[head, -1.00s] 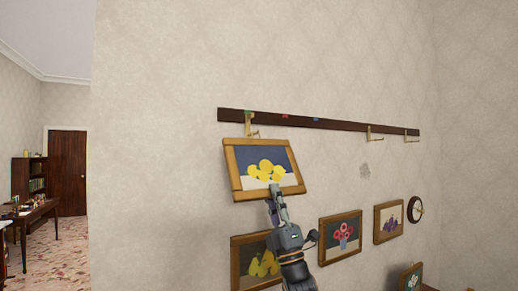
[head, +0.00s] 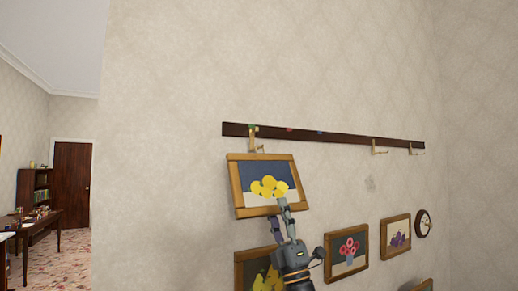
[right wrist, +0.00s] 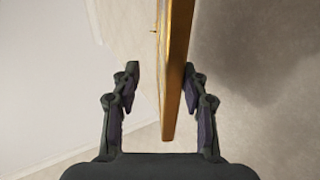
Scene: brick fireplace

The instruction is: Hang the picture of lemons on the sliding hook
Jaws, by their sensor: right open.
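The picture of lemons (head: 264,187), wood-framed with yellow fruit on dark blue, is against the wall directly below the leftmost brass hook (head: 254,140). Its top edge meets the hook's lower end; the contact itself is too small to make out. My right gripper (head: 280,214) is open at the picture's lower edge, one finger in front and one lower behind. In the right wrist view the frame's edge (right wrist: 177,70) stands between the open fingers of the gripper (right wrist: 160,78), close to the right finger and clear of the left. My left gripper is out of view.
A dark rail (head: 335,136) with red and blue marks carries two more hooks (head: 378,147) at right. Below hang a partly hidden fruit picture (head: 245,270), a flower picture (head: 346,249), a grape picture (head: 396,236) and a round clock (head: 423,224). The wall at left is bare.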

